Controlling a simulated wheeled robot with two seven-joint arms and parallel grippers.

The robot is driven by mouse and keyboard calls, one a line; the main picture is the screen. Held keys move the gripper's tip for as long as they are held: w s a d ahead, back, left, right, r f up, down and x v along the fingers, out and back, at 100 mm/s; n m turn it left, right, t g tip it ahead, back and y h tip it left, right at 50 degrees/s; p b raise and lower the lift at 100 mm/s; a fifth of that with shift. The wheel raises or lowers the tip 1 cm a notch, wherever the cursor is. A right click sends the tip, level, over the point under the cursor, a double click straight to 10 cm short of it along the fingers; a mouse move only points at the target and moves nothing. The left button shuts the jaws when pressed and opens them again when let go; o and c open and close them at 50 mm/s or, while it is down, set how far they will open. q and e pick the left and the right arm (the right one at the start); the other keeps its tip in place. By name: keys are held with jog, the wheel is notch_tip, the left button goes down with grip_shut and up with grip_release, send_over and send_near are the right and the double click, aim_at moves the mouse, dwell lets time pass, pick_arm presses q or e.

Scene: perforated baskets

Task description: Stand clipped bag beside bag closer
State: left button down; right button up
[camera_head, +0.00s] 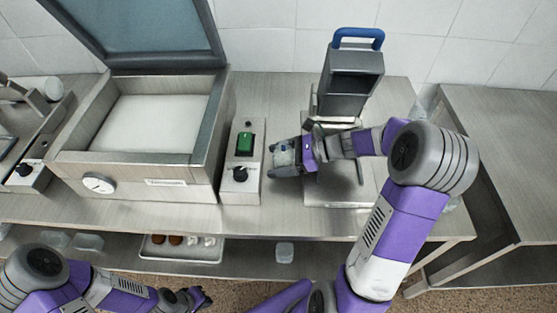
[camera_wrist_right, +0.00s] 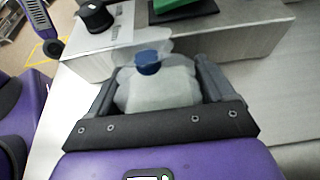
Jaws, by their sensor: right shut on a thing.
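A clear bag with pale contents and a blue clip (camera_wrist_right: 148,62) on its top is between the fingers of my right gripper (camera_wrist_right: 165,95) in the right wrist view. In the head view the bag (camera_head: 284,155) is small and partly hidden by my right gripper (camera_head: 285,165), which is shut on it. The bag looks upright, just right of the switch box. The bag closer (camera_head: 350,85), a grey stand with a blue handle, is behind and to the right of the gripper. My left gripper (camera_head: 195,298) is low at the bottom left, away from the table; its fingers are too small to judge.
A control box (camera_head: 242,170) with a green switch and black knob stands close left of the bag. A large open-lidded vacuum machine (camera_head: 150,170) fills the left. A tray (camera_head: 182,248) sits on the lower shelf. Another steel table (camera_head: 500,140) stands right, past a gap.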

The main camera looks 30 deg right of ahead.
jog(key=shift+f, duration=0.1)
jog(key=o, duration=1.1)
jog(key=shift+r, duration=0.2)
jog(key=p+v, duration=0.3)
jog(key=v, duration=0.8)
jog(key=shift+d+r, duration=0.1)
jog(key=shift+d, duration=0.05)
jog(key=shift+s+d+r+p, duration=0.1)
jog(key=shift+s+d+p, duration=0.1)
jog(key=shift+p, duration=0.1)
